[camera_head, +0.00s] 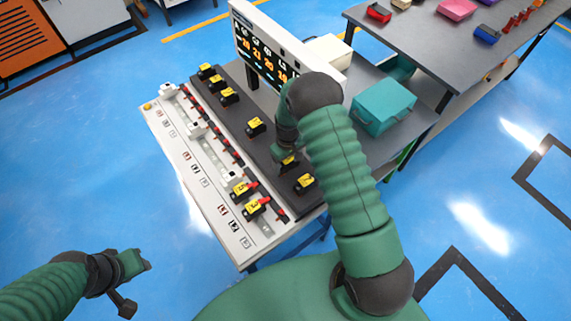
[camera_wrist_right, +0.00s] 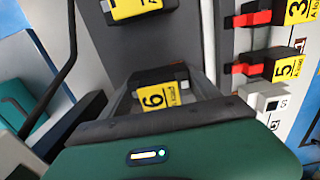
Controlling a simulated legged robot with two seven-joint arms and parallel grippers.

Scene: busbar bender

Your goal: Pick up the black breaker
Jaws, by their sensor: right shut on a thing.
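Several black breakers with yellow numbered labels stand on the dark strip of the panel. My right gripper (camera_head: 288,170) reaches down onto the strip and is shut on the black breaker labelled 6 (camera_wrist_right: 156,92). In the right wrist view this breaker sits between the two fingers (camera_wrist_right: 155,100). In the head view the hand and arm partly cover it. Whether it is clear of the strip cannot be told. The breaker labelled 7 (camera_head: 305,183) stands beside it, also in the wrist view (camera_wrist_right: 135,12). My left gripper (camera_head: 136,283) hangs at the lower left, away from the panel; its opening is unclear.
Breakers 5 (camera_head: 241,189) and 3 (camera_head: 256,208) sit by red clips on the white panel (camera_head: 215,210). More breakers (camera_head: 229,96) stand farther up the strip. A display board (camera_head: 270,55) rises behind. A teal box (camera_head: 383,106) stands to the right. Floor on the left is clear.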

